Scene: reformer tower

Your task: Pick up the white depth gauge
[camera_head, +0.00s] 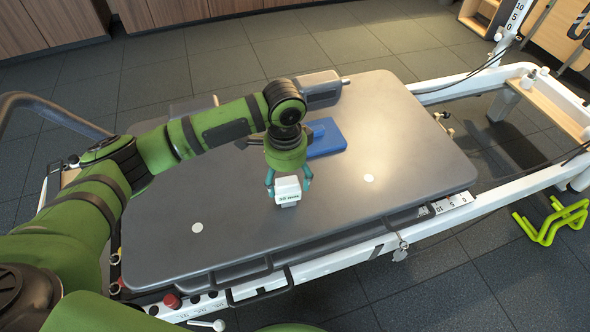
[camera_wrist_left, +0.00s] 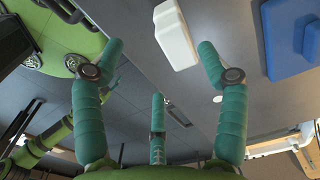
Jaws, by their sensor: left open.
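The white depth gauge (camera_head: 287,190) is a small white block with dark lettering on its front, at the middle of the grey padded platform. My left gripper (camera_head: 289,181) is right at it in the head view, with teal fingers spread on either side. In the left wrist view the gauge (camera_wrist_left: 175,36) lies beyond the open left fingertips (camera_wrist_left: 160,50), nearer the right finger. I see no finger closed on it; whether one touches it I cannot tell. My right gripper cannot be made out in either view.
A blue flat object (camera_head: 326,137) lies on the grey platform (camera_head: 395,150) behind my left gripper, beside a dark shoulder pad (camera_head: 319,88). White rails (camera_head: 440,219) frame the platform. A lime-green stand (camera_head: 551,222) is on the floor at right. The platform's right part is clear.

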